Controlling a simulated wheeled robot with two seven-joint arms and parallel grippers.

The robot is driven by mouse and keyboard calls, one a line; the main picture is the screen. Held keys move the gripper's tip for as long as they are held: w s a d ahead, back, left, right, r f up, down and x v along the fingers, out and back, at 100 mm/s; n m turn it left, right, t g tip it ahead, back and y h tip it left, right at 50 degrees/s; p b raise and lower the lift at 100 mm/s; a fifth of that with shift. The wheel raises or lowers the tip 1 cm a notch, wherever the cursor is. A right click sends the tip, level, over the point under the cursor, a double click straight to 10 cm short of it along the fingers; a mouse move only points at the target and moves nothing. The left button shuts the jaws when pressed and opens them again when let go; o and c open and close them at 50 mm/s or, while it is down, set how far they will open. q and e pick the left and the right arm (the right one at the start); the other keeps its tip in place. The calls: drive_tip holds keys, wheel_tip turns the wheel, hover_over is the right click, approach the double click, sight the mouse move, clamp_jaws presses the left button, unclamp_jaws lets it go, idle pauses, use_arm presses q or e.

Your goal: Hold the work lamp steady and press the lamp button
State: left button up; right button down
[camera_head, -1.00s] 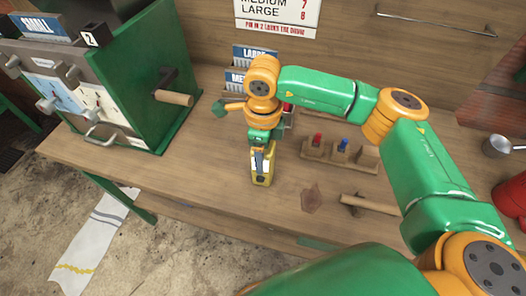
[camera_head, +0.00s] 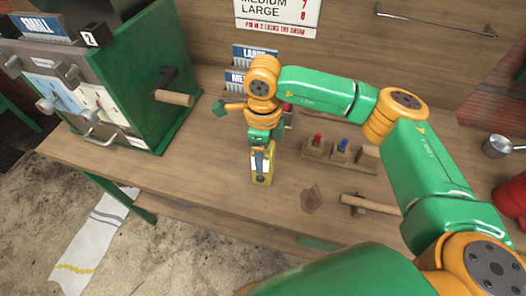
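A small yellow block-shaped object (camera_head: 262,178), which looks like the work lamp, stands upright near the front edge of the wooden bench. It has a pale face with a dark mark; I cannot make out a separate button. My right arm reaches in from the right, and its gripper (camera_head: 261,148) points down right at the lamp's top. The fingers are too small and covered by the wrist to show whether they are open or shut on it. My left gripper is not in view.
A green machine (camera_head: 128,75) with a wooden handle (camera_head: 174,98) stands at the left of the bench. A wooden rack (camera_head: 340,153) with red and blue pegs and a wooden-handled tool (camera_head: 370,204) lie to the right. A metal pot (camera_head: 497,146) is at far right. Bare bench (camera_head: 190,165) lies left of the lamp.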

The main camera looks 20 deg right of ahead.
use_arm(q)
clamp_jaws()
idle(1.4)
